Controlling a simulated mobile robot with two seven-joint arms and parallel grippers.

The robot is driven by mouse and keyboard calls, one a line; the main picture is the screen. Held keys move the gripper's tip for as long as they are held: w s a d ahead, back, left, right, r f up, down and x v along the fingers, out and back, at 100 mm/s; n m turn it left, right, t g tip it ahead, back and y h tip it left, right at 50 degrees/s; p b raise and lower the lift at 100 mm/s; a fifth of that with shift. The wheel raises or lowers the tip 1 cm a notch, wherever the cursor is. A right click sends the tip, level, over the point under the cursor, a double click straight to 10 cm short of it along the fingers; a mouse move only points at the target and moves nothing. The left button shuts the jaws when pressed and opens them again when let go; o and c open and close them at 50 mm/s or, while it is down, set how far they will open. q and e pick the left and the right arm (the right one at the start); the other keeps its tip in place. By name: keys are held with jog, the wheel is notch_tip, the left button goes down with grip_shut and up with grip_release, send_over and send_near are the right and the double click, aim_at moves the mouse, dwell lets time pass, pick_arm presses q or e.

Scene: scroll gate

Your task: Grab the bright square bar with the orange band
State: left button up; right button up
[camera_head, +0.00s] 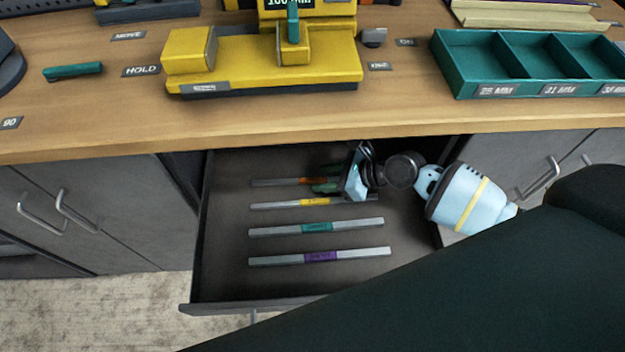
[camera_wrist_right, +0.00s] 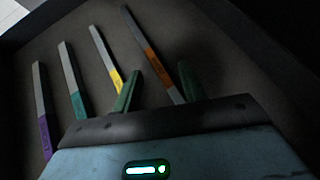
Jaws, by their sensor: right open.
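The square bar with the orange band (camera_head: 275,183) lies farthest back in the open drawer (camera_head: 225,285). Its right part is hidden behind my right gripper (camera_head: 328,180). In the right wrist view the orange-banded bar (camera_wrist_right: 144,47) runs between the two green fingers of my right gripper (camera_wrist_right: 160,84). The fingers are open and apart, with the band between them. Whether they reach down beside the bar, I cannot tell. My left gripper is in neither view.
Nearer the drawer front lie bars with a yellow band (camera_head: 270,205), a teal band (camera_head: 275,230) and a purple band (camera_head: 275,259). The drawer walls surround them. The wooden worktop (camera_head: 110,140) overhangs the back, carrying a yellow fixture (camera_head: 260,65) and a teal tray (camera_head: 470,75).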

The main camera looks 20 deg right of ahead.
jog(key=shift+w+a+f, duration=0.35)
jog(key=shift+a, duration=0.1)
jog(key=shift+c, duration=0.4)
